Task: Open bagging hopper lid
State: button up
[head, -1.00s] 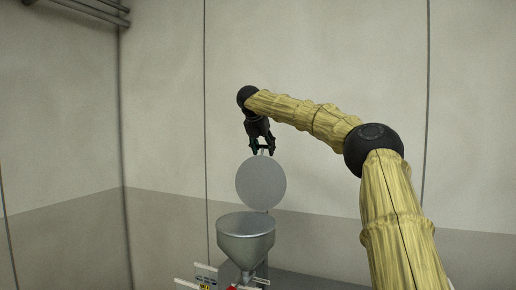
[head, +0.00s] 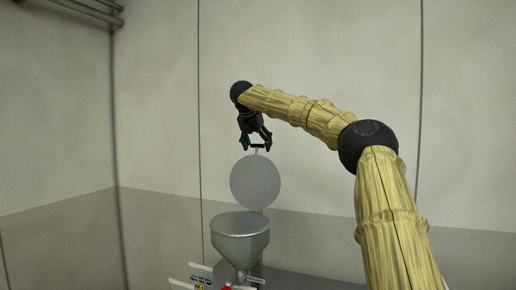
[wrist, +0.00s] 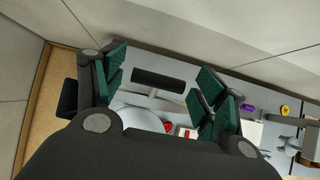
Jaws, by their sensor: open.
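The bagging hopper (head: 240,240) is a grey metal funnel in the lower middle of the head view. Its round grey lid (head: 255,182) stands upright above the rear rim, with the hopper mouth uncovered. My gripper (head: 255,143) is just above the lid's top edge, pointing down. In the wrist view its green-padded fingers (wrist: 161,75) are spread on either side of a dark handle bar (wrist: 165,84), which sits on a light stem. A gap shows on both sides of the bar. A pale rounded surface below the stem is partly hidden by my gripper's body.
A grey bench (head: 310,281) runs behind the hopper, with the wall close beyond it. The wrist view shows a purple item (wrist: 248,107) and a yellow item (wrist: 285,110) on the right. Free air lies left of the gripper.

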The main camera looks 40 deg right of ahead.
jog(key=v, duration=1)
jog(key=shift+a, duration=0.1)
